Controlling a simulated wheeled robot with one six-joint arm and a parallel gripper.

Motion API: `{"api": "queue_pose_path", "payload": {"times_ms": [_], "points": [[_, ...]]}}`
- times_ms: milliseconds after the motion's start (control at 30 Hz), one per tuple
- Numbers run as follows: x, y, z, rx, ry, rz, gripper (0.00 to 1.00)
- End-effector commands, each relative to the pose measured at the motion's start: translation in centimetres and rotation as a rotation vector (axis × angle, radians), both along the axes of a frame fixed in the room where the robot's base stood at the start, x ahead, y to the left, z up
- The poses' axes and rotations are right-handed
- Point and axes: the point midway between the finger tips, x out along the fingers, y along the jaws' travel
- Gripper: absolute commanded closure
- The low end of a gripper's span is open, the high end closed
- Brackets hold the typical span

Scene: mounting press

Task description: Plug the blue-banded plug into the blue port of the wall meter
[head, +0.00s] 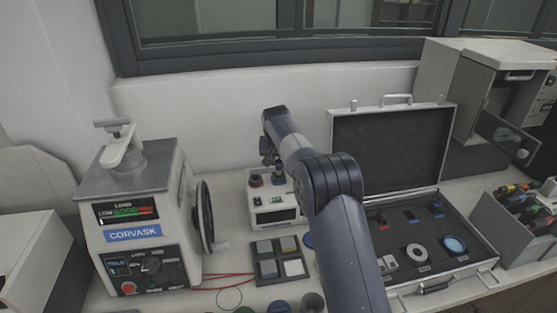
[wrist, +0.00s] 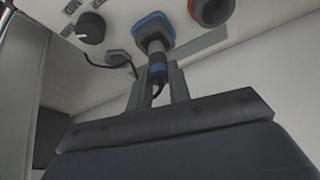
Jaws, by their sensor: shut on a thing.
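The plug (wrist: 157,58), dark with a blue band, stands between the fingers of my gripper (wrist: 158,76), which is shut on it. Its front end meets the blue port (wrist: 148,19) in the wrist view. I cannot tell how deep it sits. A dark cable trails from the plug. The wall meter (head: 273,214) is a white box at the back of the bench in the head view. Its red port (wrist: 210,9) is beside the blue one. In the head view my gripper (head: 272,160) is above the meter, partly hidden by my arm.
A black knob (wrist: 91,28) is left of the blue port. The mounting press (head: 140,225) stands left of the meter. A tray of square pads (head: 279,258) lies in front. An open case (head: 392,150) with parts is at right, behind my arm.

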Motion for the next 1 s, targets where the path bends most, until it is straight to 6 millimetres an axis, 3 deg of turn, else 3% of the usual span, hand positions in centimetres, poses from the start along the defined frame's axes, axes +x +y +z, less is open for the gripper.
{"api": "queue_pose_path", "payload": {"times_ms": [1000], "points": [[0.0,0.0,-2.1,0.0,0.0,0.0,0.98]]}}
